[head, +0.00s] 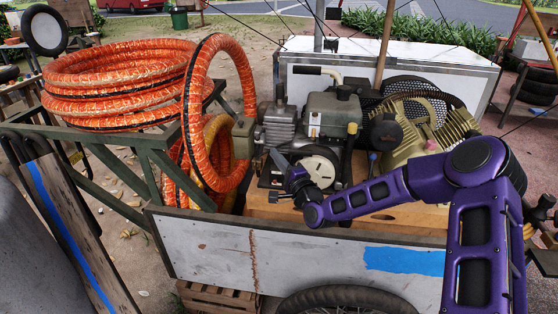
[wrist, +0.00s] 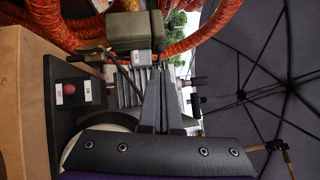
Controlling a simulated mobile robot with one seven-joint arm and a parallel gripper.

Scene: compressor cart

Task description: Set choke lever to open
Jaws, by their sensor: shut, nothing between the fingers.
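The engine (head: 331,112) stands on the cart's wooden deck, with a finned cylinder (head: 277,128) on its left and a pale round disc (head: 318,168) facing me. I cannot pick out the choke lever for certain. A thin dark rod (wrist: 124,76) slants beside the fins, and dark stubby parts (wrist: 193,82) show right of the fingers. Whether the fingertips touch anything is unclear.
A black panel with a red button (wrist: 69,88) lies close left of the fingers in the wrist view. Orange hose coils (head: 125,82) hang left of the engine. A tan compressor (head: 425,120) stands to its right. The cart's side wall (head: 215,250) runs along the front.

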